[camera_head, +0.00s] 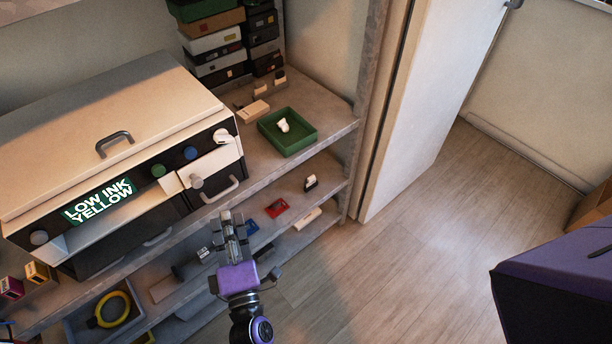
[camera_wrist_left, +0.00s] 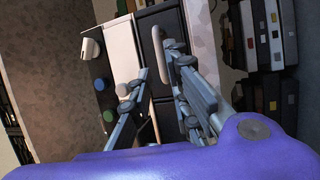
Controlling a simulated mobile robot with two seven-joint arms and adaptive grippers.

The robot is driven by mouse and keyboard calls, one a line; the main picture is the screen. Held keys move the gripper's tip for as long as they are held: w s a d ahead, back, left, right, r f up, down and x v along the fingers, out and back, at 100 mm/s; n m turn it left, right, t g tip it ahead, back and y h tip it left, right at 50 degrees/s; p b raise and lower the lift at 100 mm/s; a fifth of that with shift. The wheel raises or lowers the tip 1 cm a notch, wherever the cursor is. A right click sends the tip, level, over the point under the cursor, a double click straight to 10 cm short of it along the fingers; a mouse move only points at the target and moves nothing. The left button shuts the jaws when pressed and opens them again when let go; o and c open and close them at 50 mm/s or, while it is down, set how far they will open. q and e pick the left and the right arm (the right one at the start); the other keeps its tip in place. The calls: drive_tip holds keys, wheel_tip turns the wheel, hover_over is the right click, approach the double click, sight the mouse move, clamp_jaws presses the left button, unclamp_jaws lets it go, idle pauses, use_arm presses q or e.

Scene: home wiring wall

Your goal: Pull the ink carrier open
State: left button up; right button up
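The printer (camera_head: 150,100) stands on the upper shelf at the left, its screen (camera_head: 98,201) reading "LOW INK YELLOW". A pale bar handle (camera_head: 219,190) sits on the dark lower front at its right end. It also shows in the left wrist view (camera_wrist_left: 159,45). I cannot tell for sure whether this front is the ink carrier; it looks closed. My left gripper (camera_head: 232,216) is just in front of and below this handle. In the left wrist view its fingers (camera_wrist_left: 160,66) are apart, with the handle near the right fingertip; contact is unclear. My right gripper is out of view.
A knob (camera_head: 196,181) protrudes from the pale panel above the handle. A green tray (camera_head: 288,131) with a white item lies right of the printer. Stacked boxes (camera_head: 215,45) stand behind. Open floor (camera_head: 420,220) lies at right.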

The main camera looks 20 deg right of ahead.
use_arm(q)
drive_tip(key=x, duration=0.6)
drive_tip(key=shift+w+p, duration=0.25)
drive_tip(key=shift+p, duration=0.05)
drive_tip(key=shift+c, duration=0.2)
clamp_jaws()
